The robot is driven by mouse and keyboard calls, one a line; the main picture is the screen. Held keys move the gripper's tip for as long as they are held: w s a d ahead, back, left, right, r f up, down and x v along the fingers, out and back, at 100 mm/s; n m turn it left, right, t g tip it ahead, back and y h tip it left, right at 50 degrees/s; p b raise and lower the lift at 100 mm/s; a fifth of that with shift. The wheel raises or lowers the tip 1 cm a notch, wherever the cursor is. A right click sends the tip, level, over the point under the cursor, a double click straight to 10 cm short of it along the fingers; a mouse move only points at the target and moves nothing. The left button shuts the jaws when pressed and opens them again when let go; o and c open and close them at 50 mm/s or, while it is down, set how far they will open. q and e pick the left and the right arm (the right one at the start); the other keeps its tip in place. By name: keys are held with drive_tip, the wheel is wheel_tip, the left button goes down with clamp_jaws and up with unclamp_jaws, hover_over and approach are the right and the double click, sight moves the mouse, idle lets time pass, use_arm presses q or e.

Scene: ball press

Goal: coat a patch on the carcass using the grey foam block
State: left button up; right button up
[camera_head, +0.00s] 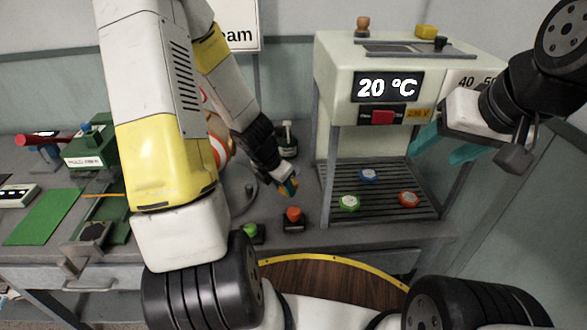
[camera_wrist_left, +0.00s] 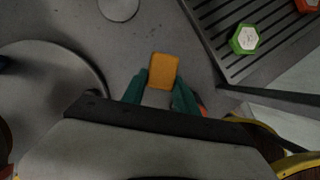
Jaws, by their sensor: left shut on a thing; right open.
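My left gripper (camera_head: 288,186) is shut on a small block (camera_wrist_left: 163,70), low over the grey bench. In the left wrist view the block's outer face is orange-yellow, and a pale grey part shows between the teal fingers (camera_wrist_left: 160,95). This looks like the foam block. An orange-and-white rounded thing (camera_head: 220,148), possibly the carcass, is mostly hidden behind my left arm. My right gripper (camera_head: 446,146) is open and empty, in front of the press at the right.
The press (camera_head: 340,60) reads 20 °C; green, blue and red hexagonal pieces lie on its slatted rack (camera_head: 385,190). An orange-topped (camera_head: 293,214) and a green-topped button (camera_head: 252,230) stand near the bench's front. A green mat (camera_head: 42,216) and machine (camera_head: 90,150) are at left.

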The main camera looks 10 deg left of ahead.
use_arm(q)
drive_tip(key=c, duration=0.4)
drive_tip(key=shift+w, duration=0.1)
drive_tip(key=shift+c, duration=0.2)
